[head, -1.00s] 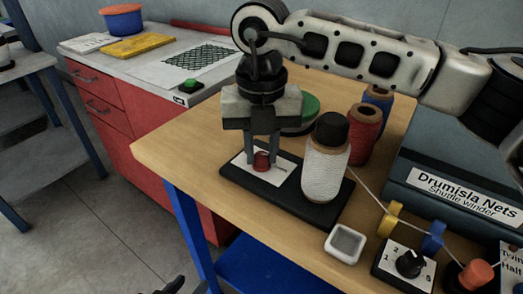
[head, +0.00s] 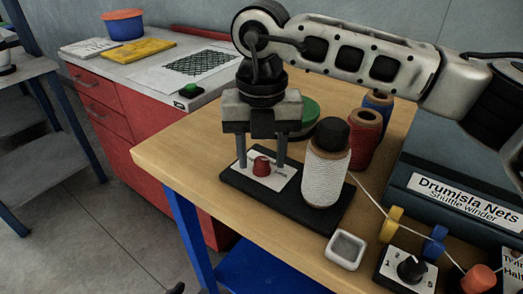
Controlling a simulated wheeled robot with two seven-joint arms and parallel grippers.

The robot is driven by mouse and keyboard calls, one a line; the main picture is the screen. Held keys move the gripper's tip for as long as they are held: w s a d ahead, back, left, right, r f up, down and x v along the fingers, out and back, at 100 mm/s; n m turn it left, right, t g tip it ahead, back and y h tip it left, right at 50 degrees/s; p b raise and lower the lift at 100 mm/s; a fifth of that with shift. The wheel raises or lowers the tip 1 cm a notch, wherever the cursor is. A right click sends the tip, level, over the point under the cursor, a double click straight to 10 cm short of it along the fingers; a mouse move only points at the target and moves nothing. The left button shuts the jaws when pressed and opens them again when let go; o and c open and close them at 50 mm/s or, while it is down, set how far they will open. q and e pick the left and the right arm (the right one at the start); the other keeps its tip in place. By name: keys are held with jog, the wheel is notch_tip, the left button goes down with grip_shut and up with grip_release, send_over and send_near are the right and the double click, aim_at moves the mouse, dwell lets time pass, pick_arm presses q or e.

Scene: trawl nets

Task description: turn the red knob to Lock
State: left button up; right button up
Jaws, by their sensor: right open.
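The red knob (head: 261,167) stands on a white label plate (head: 280,181) on the black base (head: 305,208) of a small winder stand. The plate's lettering is too small to read, so I cannot tell which mark the knob faces. My right gripper (head: 261,164) points down from above. Its two fingers are open, one on each side of the knob, with gaps between them and it. The fingertips are about level with the knob or slightly above it. My left gripper is not clearly in view; only a small dark sliver shows at the bottom edge.
A white twine spool (head: 326,170) with a black top stands close right of the knob. Red (head: 364,140) and blue (head: 378,104) spools and a green disc (head: 308,118) are behind. A small white dish (head: 345,250) and a black selector dial (head: 410,268) are in front right.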

aim_at(262, 160)
notch_tip(262, 160, up, 16)
jog(key=p, duration=0.1)
jog(key=shift+f, duration=0.1)
dwell(0.4)
